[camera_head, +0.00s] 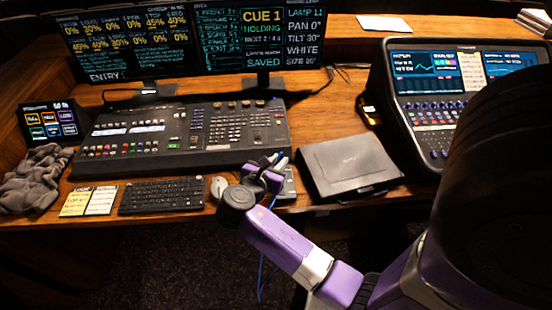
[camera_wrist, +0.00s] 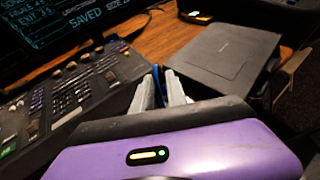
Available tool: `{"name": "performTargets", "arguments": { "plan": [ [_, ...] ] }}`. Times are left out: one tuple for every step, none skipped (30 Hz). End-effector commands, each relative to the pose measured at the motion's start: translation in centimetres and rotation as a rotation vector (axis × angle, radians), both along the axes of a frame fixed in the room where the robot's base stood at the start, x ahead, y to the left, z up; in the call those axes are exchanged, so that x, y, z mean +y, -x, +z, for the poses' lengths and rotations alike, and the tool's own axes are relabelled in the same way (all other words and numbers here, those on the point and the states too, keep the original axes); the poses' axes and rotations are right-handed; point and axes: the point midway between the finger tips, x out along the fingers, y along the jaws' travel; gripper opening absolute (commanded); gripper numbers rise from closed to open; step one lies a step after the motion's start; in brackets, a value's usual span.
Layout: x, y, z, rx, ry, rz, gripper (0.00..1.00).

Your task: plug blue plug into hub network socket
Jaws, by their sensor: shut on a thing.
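My gripper (camera_head: 277,161) is over the desk, between the lighting console and the closed laptop. In the wrist view its two pale fingers (camera_wrist: 160,86) point away from me and are close together. A narrow blue thing, which I take to be the blue plug (camera_wrist: 158,90), shows between them. A thin blue cable (camera_head: 261,270) hangs below the desk edge near my wrist. A small grey box (camera_head: 289,186) is partly hidden behind my gripper and may be the hub. I cannot make out its network socket, nor whether the plug touches it.
The lighting console (camera_head: 185,135) is left of my gripper and the closed dark laptop (camera_head: 349,163) right of it. A mouse (camera_head: 219,186) and keyboard (camera_head: 160,196) lie near the front edge. Monitors (camera_head: 130,48) stand behind; a second console (camera_head: 440,95) is at right.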

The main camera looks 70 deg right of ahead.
Motion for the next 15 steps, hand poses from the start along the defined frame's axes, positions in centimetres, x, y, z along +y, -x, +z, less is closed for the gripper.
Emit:
{"name": "performTargets", "arguments": {
  "plan": [
    [0.0, 0.0, -0.2, -0.001, 0.001, 0.002, 0.0],
    [0.0, 0.0, -0.3, -0.001, 0.001, 0.002, 0.0],
    [0.0, 0.0, -0.5, -0.001, 0.001, 0.001, 0.0],
    [0.0, 0.0, -0.7, -0.001, 0.001, 0.001, 0.0],
    [0.0, 0.0, -0.8, -0.001, 0.001, 0.001, 0.0],
    [0.0, 0.0, -1.1, -0.001, 0.0, 0.001, 0.0],
    [0.0, 0.0, -1.3, -0.001, 0.0, 0.0, 0.0],
    [0.0, 0.0, -1.5, -0.001, 0.0, 0.0, 0.0],
    [0.0, 0.0, -1.8, -0.001, 0.0, 0.0, 0.0],
    [0.0, 0.0, -2.1, -0.001, 0.0, 0.0, 0.0],
    [0.0, 0.0, -2.3, -0.002, 0.0, -0.001, 0.0],
    [0.0, 0.0, -2.7, -0.002, 0.0, -0.001, 0.0],
    [0.0, 0.0, -2.9, -0.002, 0.0, -0.001, 0.0],
    [0.0, 0.0, -3.2, -0.002, 0.0, -0.001, 0.0],
    [0.0, 0.0, -3.5, -0.002, 0.0, -0.001, 0.0]
  ]
}}
